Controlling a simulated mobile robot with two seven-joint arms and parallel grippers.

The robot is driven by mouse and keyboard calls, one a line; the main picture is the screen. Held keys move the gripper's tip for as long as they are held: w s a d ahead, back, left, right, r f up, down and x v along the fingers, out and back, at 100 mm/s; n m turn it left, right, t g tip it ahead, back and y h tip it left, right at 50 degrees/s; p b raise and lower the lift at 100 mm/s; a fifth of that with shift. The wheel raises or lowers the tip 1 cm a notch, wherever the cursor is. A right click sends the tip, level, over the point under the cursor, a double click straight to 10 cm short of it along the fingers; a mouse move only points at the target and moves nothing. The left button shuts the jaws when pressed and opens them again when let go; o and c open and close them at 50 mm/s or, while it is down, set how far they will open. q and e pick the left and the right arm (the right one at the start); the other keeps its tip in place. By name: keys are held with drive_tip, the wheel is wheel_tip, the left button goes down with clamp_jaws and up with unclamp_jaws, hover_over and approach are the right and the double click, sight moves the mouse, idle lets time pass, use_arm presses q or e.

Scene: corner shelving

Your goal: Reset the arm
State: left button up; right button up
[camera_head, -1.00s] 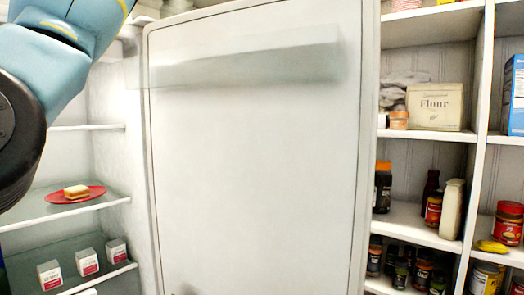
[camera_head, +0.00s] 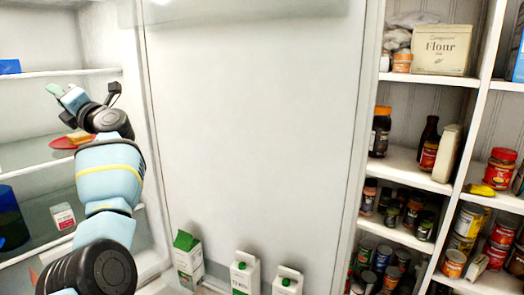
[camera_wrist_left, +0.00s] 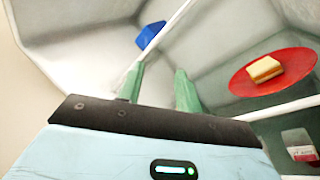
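My left arm reaches up at the left of the head view. Its gripper (camera_head: 57,91) is in front of the open fridge shelves, near the red plate (camera_head: 62,143) with a sandwich (camera_head: 78,137). In the left wrist view the two green fingers (camera_wrist_left: 158,72) stand apart with nothing between them. The red plate (camera_wrist_left: 240,84) and sandwich (camera_wrist_left: 264,69) lie to the right of the fingers there, clear of them. My right gripper is not in view.
A blue object (camera_head: 9,66) lies on the upper fridge shelf. A white-and-red carton (camera_head: 62,216) stands lower. Milk cartons (camera_head: 188,262) stand by the large pale panel (camera_head: 250,140). Pantry shelves (camera_head: 405,170) with flour (camera_head: 444,50) and jars are at right.

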use_arm(q)
drive_tip(key=s+d+f+m+t+h, duration=0.3)
drive_tip(key=d+f+m+t+h, duration=0.15)
drive_tip(key=f+m, duration=0.75)
drive_tip(key=s+d+f+m+t+h, duration=0.35)
drive_tip(key=d+f+m+h, duration=0.35)
drive_tip(key=f, duration=1)
drive_tip(key=s+d+f+m+t+h, duration=0.2)
drive_tip(key=f+m+t+h, duration=0.3)
drive_tip(key=f+m, duration=0.75)
drive_tip(key=s+d+f+m+g+h, duration=0.2)
drive_tip(key=s+d+f, duration=0.2)
drive_tip(key=s+f, duration=0.35)
drive_tip(key=s+d+f+m+g+h, duration=0.25)
drive_tip(key=s+f, duration=0.35)
drive_tip(key=f, duration=0.3)
drive_tip(key=s+d+f+m+g, duration=0.1)
drive_tip(key=s+d+f+g, duration=0.1)
drive_tip(key=s, duration=0.5)
drive_tip(key=s+d+f+m+g, duration=0.2)
drive_tip(key=s+f, duration=0.3)
drive_tip(key=s, duration=0.3)
drive_tip(key=s+d+f+m+g+h, duration=0.1)
drive_tip(key=s+d+f+g, duration=0.1)
drive_tip(key=s, duration=0.6)
drive_tip(key=shift+d+f+m+g, duration=0.3)
drive_tip(key=shift+d+f+g, duration=0.05)
drive_tip(key=shift+d+f, duration=0.3)
